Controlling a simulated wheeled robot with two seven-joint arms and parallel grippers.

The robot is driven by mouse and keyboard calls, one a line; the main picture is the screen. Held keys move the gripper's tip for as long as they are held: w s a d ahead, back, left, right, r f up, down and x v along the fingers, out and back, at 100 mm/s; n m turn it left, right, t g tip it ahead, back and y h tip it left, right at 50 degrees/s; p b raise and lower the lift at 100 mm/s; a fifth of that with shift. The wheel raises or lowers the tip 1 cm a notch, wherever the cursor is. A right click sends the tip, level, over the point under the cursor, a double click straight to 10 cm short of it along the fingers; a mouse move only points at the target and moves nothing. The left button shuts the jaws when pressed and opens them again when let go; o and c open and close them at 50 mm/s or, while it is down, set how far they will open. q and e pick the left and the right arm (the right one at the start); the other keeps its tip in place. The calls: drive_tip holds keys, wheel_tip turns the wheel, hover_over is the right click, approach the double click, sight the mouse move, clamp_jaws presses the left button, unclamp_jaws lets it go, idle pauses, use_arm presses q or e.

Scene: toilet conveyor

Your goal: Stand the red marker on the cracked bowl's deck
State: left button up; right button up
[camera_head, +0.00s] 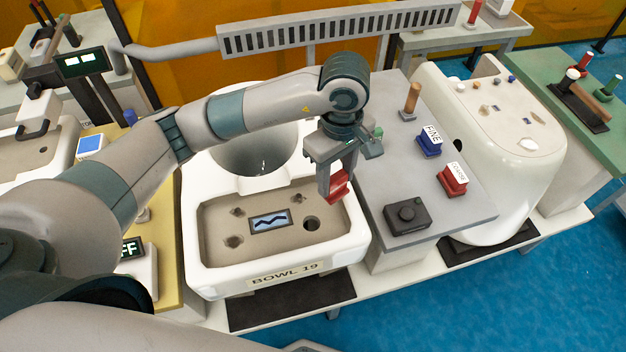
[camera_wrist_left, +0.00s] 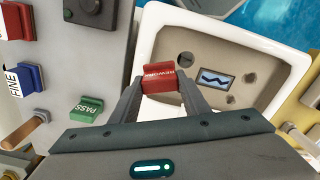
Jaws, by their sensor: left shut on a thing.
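The red marker (camera_head: 338,188), lettered REWORK, is held in my left gripper (camera_head: 333,180). In the left wrist view the red marker (camera_wrist_left: 160,78) sits between the two fingers (camera_wrist_left: 160,92). It hangs over the right far side of the bowl's deck; its exact height above the deck cannot be told. The cracked bowl (camera_head: 200,245) is white and labelled BOWL 19. Its tan recessed deck (camera_head: 270,250) bears a small screen with a dark zigzag line (camera_head: 270,221) and several holes. The deck (camera_wrist_left: 225,103) also shows in the wrist view. My right gripper is not in view.
A grey side table (camera_head: 400,180) stands right of the bowl, with a blue FINE marker (camera_head: 429,144), a red COARSE marker (camera_head: 453,179) and a black knob box (camera_head: 407,215). A green PASS marker (camera_wrist_left: 86,109) shows in the wrist view. Another white bowl (camera_head: 520,170) stands farther right.

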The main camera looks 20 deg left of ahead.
use_arm(q)
drive_tip(key=a+f, duration=0.1)
drive_tip(key=a+f+p, duration=0.1)
drive_tip(key=a, duration=0.1)
drive_tip(key=w+a+f, duration=0.1)
drive_tip(key=shift+w+a, duration=0.1)
drive_tip(key=shift+a, duration=0.3)
drive_tip(key=shift+p, duration=0.3)
drive_tip(key=shift+f+p, duration=0.95)
drive_tip(key=shift+f, duration=1)
drive_tip(key=shift+f, duration=0.1)
